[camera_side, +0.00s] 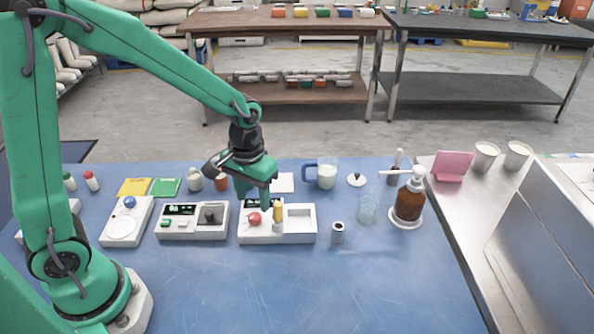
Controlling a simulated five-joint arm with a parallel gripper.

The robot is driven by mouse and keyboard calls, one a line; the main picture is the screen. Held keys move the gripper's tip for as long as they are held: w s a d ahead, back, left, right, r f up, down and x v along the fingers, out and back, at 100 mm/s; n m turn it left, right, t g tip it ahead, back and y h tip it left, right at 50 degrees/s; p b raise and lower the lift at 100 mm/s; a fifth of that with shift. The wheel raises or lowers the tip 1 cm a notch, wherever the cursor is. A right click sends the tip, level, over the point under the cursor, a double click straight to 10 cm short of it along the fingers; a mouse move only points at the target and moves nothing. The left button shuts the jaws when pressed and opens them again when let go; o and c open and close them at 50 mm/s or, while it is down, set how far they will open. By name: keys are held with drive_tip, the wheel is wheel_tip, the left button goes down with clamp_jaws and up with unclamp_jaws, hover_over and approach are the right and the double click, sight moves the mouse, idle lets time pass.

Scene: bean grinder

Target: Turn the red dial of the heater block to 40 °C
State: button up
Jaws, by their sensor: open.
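The heater block (290,238) is a white box at the middle of the blue table. Its red dial (254,218) is on the left part of the top, beside a small dark display partly hidden by my gripper. The display's reading is too small to make out, and so is the dial's setting. My gripper (253,194) is open and points down above the back of the block, a little above and behind the dial in the picture. It appears to be apart from the dial. A yellow-capped vial (278,216) stands upright in the block, just right of the dial.
A small metal cup (337,232), a clear glass bottle (367,208) and a brown pump bottle (409,200) stand to the right. The table's front is clear.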

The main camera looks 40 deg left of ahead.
sight(252, 216)
drive_tip(key=shift+r, duration=1.55)
drive_tip(key=s+a+r+m+t, duration=0.1)
drive_tip(key=s+a+r+t, duration=0.1)
drive_tip(key=s+r, duration=0.4)
drive_tip(key=s+a+r+m+t, duration=0.1)
drive_tip(key=s+a+r+t, duration=0.1)
drive_tip(key=s+r, duration=0.4)
drive_tip(key=shift+s+a+r+t, duration=0.3)
drive_tip(key=shift+r+t, duration=0.1)
drive_tip(key=shift+t, duration=0.4)
